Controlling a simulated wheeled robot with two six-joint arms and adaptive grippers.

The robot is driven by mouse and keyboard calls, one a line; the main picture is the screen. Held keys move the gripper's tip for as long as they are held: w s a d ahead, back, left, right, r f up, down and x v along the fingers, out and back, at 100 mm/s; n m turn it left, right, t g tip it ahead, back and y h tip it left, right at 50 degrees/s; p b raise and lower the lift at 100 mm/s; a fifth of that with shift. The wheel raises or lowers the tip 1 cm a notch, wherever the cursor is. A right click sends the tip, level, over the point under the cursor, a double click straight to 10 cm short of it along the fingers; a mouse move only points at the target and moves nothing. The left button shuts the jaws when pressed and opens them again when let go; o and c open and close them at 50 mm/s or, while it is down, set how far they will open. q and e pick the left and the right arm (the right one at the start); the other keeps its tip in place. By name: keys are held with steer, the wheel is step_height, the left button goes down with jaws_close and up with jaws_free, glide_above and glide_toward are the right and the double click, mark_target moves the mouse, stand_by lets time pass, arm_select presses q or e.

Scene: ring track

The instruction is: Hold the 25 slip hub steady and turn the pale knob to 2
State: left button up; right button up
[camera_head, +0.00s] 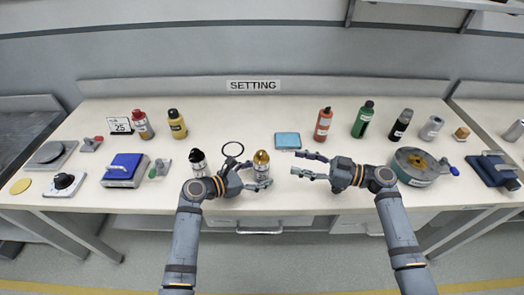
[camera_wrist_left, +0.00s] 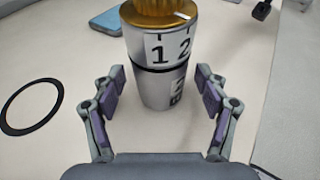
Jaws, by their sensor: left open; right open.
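A short silver cylinder with a gold top (camera_head: 261,158) stands upright near the table's front middle. In the left wrist view its pale upper band (camera_wrist_left: 152,48) carries the marks 1 and 2, and its lower band (camera_wrist_left: 160,90) has a dark print that I cannot fully read. My left gripper (camera_head: 258,178) is open at this cylinder; in the left wrist view its fingers (camera_wrist_left: 160,98) stand on either side with gaps. My right gripper (camera_head: 298,164) is open and empty, to the right of the cylinder. A card reading 25 (camera_head: 121,126) stands at the left back.
A black ring (camera_head: 233,149) lies behind my left gripper, and a black-topped bottle (camera_head: 198,161) stands left of it. A blue pad (camera_head: 287,141) lies behind the cylinder. A round green-grey device (camera_head: 413,168) sits right of my right arm. Several bottles line the back.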

arm_select(q)
steer(key=v, duration=1.1)
steer(key=shift+s+a+r, duration=0.3)
steer(key=shift+s, duration=0.05)
